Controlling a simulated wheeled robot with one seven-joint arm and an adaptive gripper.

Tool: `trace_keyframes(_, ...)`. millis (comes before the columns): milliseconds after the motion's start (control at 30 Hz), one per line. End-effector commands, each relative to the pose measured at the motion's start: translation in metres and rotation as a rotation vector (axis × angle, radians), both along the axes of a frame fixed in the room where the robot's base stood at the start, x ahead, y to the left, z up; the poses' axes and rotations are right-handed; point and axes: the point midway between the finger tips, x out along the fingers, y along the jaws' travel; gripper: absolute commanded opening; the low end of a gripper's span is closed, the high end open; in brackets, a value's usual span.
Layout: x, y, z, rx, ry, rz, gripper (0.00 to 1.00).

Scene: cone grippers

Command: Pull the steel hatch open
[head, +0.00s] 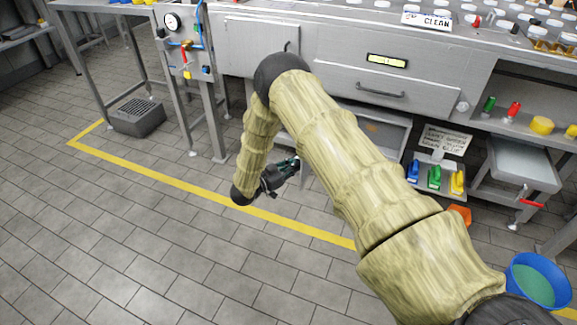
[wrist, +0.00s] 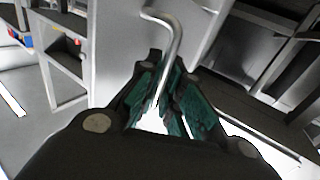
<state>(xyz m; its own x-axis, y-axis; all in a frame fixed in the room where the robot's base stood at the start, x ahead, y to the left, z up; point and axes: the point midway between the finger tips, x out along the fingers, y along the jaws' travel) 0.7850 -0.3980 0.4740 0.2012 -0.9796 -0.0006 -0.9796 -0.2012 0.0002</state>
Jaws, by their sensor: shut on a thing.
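The steel hatch (wrist: 115,50) is a flat grey panel that fills the upper middle of the wrist view. A bent metal bar handle (wrist: 174,42) stands out from it. My gripper (wrist: 168,88) is shut on the handle, its teal-padded fingers on either side of the bar's lower part. To the right of the panel a dark opening shows, so the hatch looks at least partly open; how far is unclear. In the head view my gripper (head: 284,174) is low in front of the bench, beside a pale panel edge. My arm hides much of the hatch there.
The steel bench (head: 325,55) has a drawer with a bar handle (head: 380,92). Blue, green and yellow items (head: 434,177) sit on a low shelf at right. A blue bucket (head: 538,282) stands at lower right. The tiled floor at left is mostly clear around a grey box (head: 138,117).

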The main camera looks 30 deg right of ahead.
Motion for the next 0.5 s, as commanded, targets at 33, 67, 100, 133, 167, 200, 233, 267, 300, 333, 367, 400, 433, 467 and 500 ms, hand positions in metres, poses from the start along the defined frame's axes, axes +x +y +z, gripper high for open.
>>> trace_keyframes(33, -0.0001, -0.0015, -0.0004, 0.001, 0.000, -0.003, 0.00)
trace_keyframes(67, -0.0001, -0.0021, -0.0005, 0.001, 0.000, -0.004, 0.00)
trace_keyframes(100, 0.0000, -0.0025, -0.0005, 0.001, 0.000, -0.005, 0.00)
trace_keyframes(133, 0.0001, -0.0027, -0.0005, 0.001, 0.000, -0.006, 0.00)
trace_keyframes(167, 0.0001, -0.0028, -0.0005, 0.001, 0.000, -0.006, 0.00)
trace_keyframes(200, 0.0002, -0.0028, -0.0005, 0.001, 0.001, -0.006, 0.00)
trace_keyframes(233, 0.0002, -0.0027, -0.0005, 0.001, 0.001, -0.006, 0.00)
trace_keyframes(267, 0.0002, -0.0026, -0.0005, 0.001, 0.000, -0.006, 0.00)
trace_keyframes(300, 0.0003, -0.0025, -0.0005, 0.001, 0.000, -0.005, 0.00)
trace_keyframes(333, 0.0003, -0.0024, -0.0004, 0.001, 0.000, -0.005, 0.00)
trace_keyframes(367, 0.0004, -0.0023, -0.0004, 0.001, 0.000, -0.005, 0.00)
trace_keyframes(400, 0.0003, -0.0022, -0.0004, 0.001, 0.000, -0.005, 0.00)
trace_keyframes(433, 0.0003, -0.0022, -0.0004, 0.001, 0.000, -0.005, 0.00)
trace_keyframes(467, 0.0004, -0.0021, -0.0004, 0.001, 0.000, -0.004, 0.09)
trace_keyframes(500, 0.0004, -0.0020, -0.0004, 0.000, 0.000, -0.004, 0.17)
